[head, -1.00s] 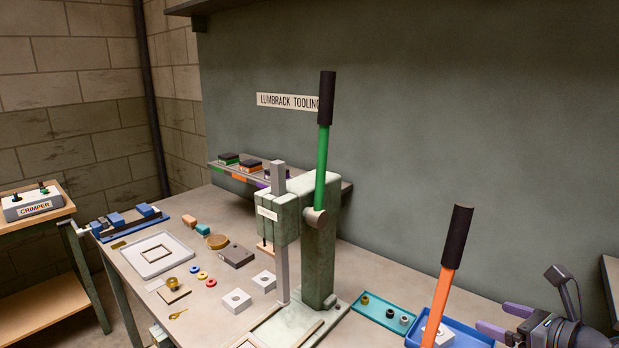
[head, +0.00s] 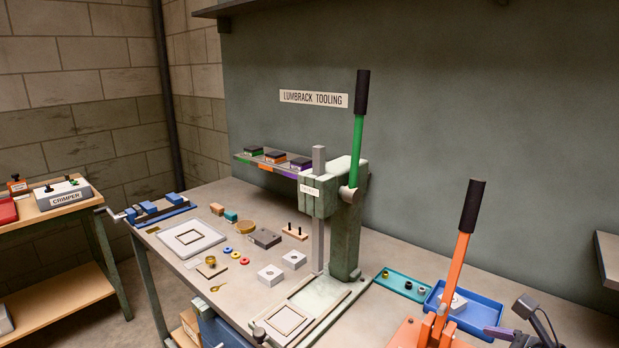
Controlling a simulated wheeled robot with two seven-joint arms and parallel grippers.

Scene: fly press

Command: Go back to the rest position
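My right gripper (head: 497,332) is at the bottom right edge of the head view, in front of the blue tray. No object shows at the visible finger. My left gripper is not in view. The green fly press (head: 346,225) stands on the bench with its green, black-gripped lever (head: 357,140) upright. An orange press (head: 440,330) with a tilted, black-gripped lever stands at the front right, close to the left of my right gripper.
The bench (head: 400,250) holds a white tray (head: 215,240), small blocks, coloured rings and a blue vise-like fixture (head: 160,212). A teal tray (head: 385,275) and a blue tray (head: 490,312) lie right of the green press.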

